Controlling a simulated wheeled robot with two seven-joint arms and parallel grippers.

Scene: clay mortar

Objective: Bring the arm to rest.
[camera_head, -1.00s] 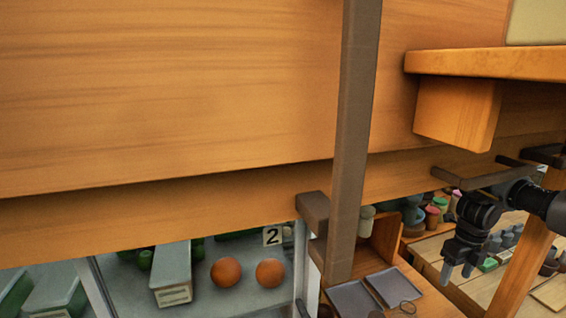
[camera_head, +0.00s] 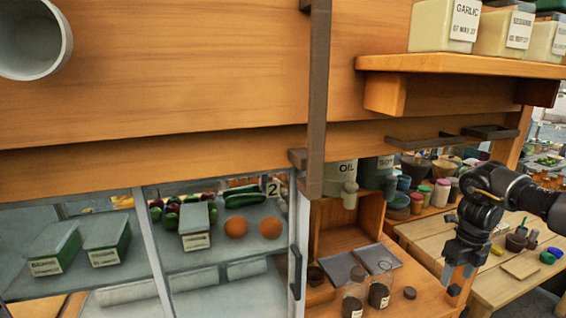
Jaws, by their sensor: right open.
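My right gripper (camera_head: 458,276) shows at the right of the head view, on a black arm that comes in from the right edge. It points downward, its jaws are apart, and I see nothing between them. It is in front of the wooden counter (camera_head: 430,283) and the lighter table (camera_head: 492,285) behind. From this view I cannot tell its exact height above them. My left gripper is not in view.
A wooden shelf (camera_head: 460,66) with labelled boxes juts out at upper right. A dark vertical post (camera_head: 318,110) crosses the middle. Two jars (camera_head: 379,295) and grey trays (camera_head: 375,258) stand on the counter. A glass-fronted case (camera_head: 160,262) holds vegetables and boxes.

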